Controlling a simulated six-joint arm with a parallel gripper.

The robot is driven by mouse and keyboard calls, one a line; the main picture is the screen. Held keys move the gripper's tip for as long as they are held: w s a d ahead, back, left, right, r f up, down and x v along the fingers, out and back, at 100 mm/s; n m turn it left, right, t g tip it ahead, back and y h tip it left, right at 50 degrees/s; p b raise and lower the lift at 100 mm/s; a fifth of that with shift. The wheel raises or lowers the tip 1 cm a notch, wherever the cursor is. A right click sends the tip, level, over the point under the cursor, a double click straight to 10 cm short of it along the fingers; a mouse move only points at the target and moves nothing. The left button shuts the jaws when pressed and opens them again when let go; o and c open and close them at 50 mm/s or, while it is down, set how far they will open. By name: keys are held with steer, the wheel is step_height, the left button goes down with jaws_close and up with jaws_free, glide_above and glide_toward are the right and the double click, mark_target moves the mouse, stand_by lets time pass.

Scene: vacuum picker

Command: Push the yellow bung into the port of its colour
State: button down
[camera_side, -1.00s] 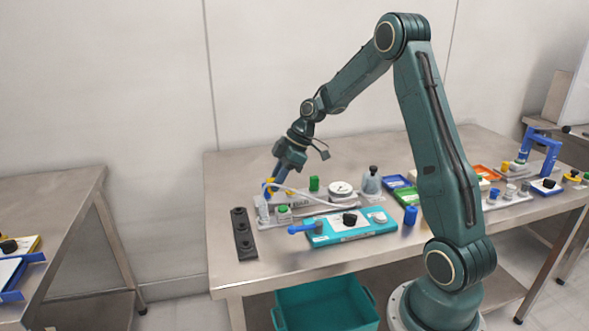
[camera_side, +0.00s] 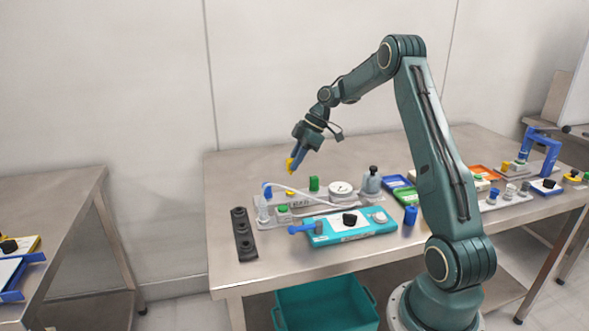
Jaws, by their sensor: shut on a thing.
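My gripper (camera_side: 292,160) is shut on the yellow bung (camera_side: 289,165) and holds it in the air above the clear manifold plate on the bench. The bung sits at the fingertips, apart from everything below. A small yellow spot (camera_side: 290,193) shows on the plate's back part, below the bung; I cannot tell if it is the yellow port. A clear post with a blue top (camera_side: 267,192) stands at the plate's left end. A green-topped piece (camera_side: 283,209) and a taller green piece (camera_side: 314,184) are also there.
A white tube (camera_side: 315,197) arches over the plate. A round gauge (camera_side: 341,189) and a grey bottle (camera_side: 372,180) stand to the right. In front lie a teal device (camera_side: 350,234) with a blue handle and a dark three-hole strip (camera_side: 241,240).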

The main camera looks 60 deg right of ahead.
steer(key=shift+f, duration=2.3)
steer(key=c, duration=2.1)
jaws_free()
jaws_close()
steer(key=shift+f, duration=1.25)
steer(key=o, duration=0.9)
jaws_free()
steer(key=shift+c, duration=0.2)
steer(key=v, duration=0.6)
